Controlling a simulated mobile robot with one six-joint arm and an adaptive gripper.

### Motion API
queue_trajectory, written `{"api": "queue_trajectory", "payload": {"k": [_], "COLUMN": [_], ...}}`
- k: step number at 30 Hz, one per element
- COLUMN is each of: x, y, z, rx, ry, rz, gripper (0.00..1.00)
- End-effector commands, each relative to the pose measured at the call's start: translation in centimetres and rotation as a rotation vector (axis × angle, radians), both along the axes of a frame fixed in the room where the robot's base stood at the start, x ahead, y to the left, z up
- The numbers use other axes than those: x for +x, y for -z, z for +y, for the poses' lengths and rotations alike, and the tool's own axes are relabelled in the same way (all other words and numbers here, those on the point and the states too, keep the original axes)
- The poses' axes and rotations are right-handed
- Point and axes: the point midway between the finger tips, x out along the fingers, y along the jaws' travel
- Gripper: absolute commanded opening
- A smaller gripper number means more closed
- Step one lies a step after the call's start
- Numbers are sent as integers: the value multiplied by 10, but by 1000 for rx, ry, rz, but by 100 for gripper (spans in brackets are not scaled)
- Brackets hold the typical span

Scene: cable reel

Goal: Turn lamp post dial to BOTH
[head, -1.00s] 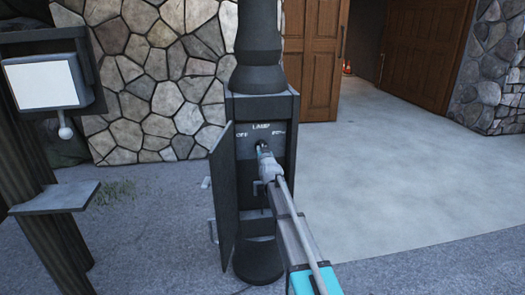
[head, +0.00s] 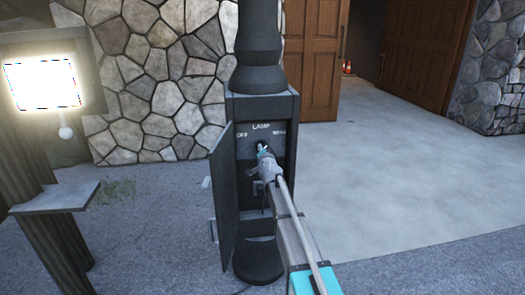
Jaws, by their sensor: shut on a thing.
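The dark lamp post (head: 260,60) stands in the middle of the head view. Its box has an open door (head: 223,195) swung out to the left. On the panel inside, the label LAMP (head: 261,127) is at the top, OFF (head: 242,135) at the left, and a word at the right too blurred to read surely. My gripper (head: 264,153) is at the dial below the LAMP label and is shut on it. The gripper covers most of the dial, so where its pointer stands cannot be told.
A lit lamp panel (head: 42,84) hangs at the left above a grey shelf (head: 54,198). Behind are a stone wall (head: 155,80) and open wooden doors (head: 312,60). An orange cone (head: 347,66) stands in the doorway. The pale paving (head: 400,170) at the right is clear.

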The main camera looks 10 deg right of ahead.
Motion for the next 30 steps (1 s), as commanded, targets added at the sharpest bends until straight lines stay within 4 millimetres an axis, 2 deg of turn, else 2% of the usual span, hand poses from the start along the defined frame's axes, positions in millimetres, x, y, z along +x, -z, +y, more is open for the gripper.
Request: {"api": "queue_trajectory", "payload": {"k": [18,19,23,24,30], "x": [0,0,0,0,0], "y": [0,0,0,0,0], "z": [0,0,0,0,0], "rx": [58,58,57,57,56], "ry": [0,0,0,0,0], "rz": [0,0,0,0,0], "gripper": [0,31,55,60,60]}}
